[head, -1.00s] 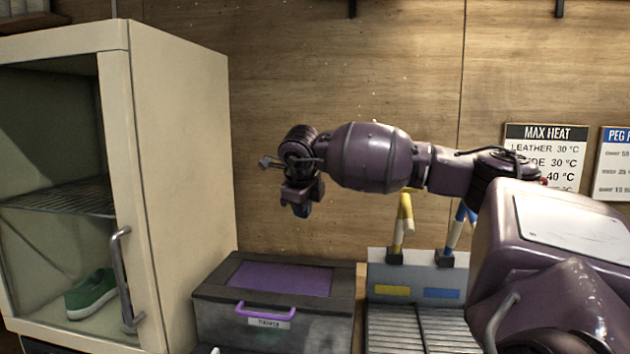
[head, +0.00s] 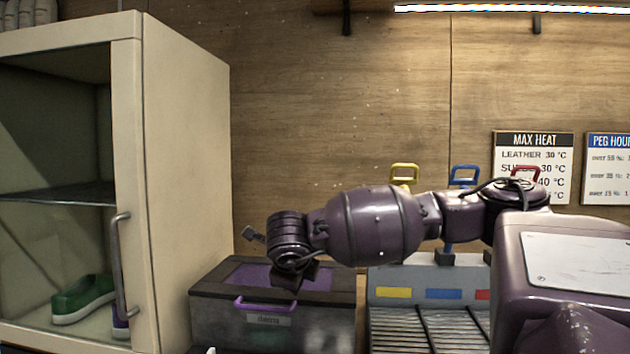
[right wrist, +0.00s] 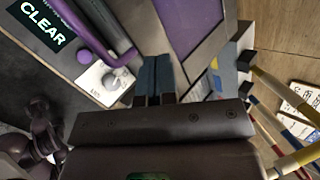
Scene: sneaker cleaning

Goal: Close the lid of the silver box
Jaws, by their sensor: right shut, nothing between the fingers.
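The silver box (head: 215,312) is a grey metal box with a dark-rimmed lid, a purple panel (head: 250,277) and a purple handle (head: 265,305). In the head view its lid lies flat on top, and I see no gap at the front. My right gripper (head: 290,280) hangs over the lid's right part. In the right wrist view its blue fingers (right wrist: 156,75) are together and empty, beside the purple handle (right wrist: 105,45) and panel (right wrist: 190,25). I cannot tell whether they touch the lid.
A cream cabinet (head: 185,150) with a glass door and a green shoe (head: 84,297) inside stands at left. A grey rack (head: 390,272) with yellow, blue and red handles stands close on the right. A wooden wall (head: 330,110) is behind.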

